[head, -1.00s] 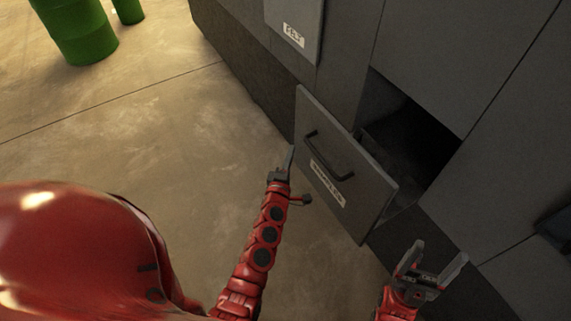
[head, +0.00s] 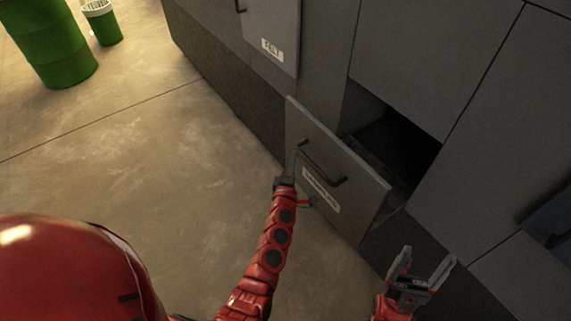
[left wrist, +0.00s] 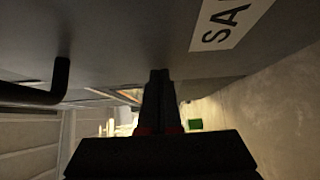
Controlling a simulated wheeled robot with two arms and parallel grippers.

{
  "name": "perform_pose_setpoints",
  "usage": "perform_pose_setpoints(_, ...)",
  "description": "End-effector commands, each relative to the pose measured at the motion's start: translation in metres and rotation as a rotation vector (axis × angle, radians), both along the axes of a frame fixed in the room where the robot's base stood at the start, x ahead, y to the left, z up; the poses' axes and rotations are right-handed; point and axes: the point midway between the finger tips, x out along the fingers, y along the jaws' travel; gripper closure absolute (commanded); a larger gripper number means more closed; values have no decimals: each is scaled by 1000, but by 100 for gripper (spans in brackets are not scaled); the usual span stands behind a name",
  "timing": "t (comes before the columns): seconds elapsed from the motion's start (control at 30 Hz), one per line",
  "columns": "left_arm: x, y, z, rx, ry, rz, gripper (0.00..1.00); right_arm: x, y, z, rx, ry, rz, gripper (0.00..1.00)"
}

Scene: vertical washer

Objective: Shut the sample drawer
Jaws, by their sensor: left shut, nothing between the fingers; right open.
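The sample drawer (head: 357,205) stands pulled out of the dark grey cabinet, with its dark inside showing behind the front panel. Its front carries a black bar handle (head: 323,166) and a white label (head: 321,190). My left gripper (head: 290,160) is shut and empty, close to the drawer front near the handle's left end; I cannot tell whether it touches. In the left wrist view the shut fingers (left wrist: 159,95) show beside the drawer front, with the label (left wrist: 228,22) at upper right and the handle (left wrist: 50,88) at left. My right gripper (head: 424,268) is open and empty, right of the drawer.
The cabinet (head: 440,50) fills the right side. Another panel labelled PELT (head: 272,50) is above left of the drawer. The floor (head: 120,150) left of the drawer is clear.

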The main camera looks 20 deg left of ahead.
Motion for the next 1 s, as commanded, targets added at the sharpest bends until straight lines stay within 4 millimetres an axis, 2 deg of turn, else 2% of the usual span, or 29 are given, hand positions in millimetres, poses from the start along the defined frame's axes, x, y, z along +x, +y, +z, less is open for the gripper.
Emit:
perform_pose_setpoints(0.3,77,-60,-2,-2,-6,-5,100,0,0,-38,0,0,0,25)
perform_pose_setpoints(0.5,114,-89,-3,2,-6,-4,100,0,0,-62,0,0,0,25)
perform_pose_setpoints(0.8,150,-117,-1,4,-6,-2,100,0,0,-92,0,0,0,25)
perform_pose_setpoints(1.0,164,-129,0,3,-4,-4,100,0,0,-104,0,0,0,25)
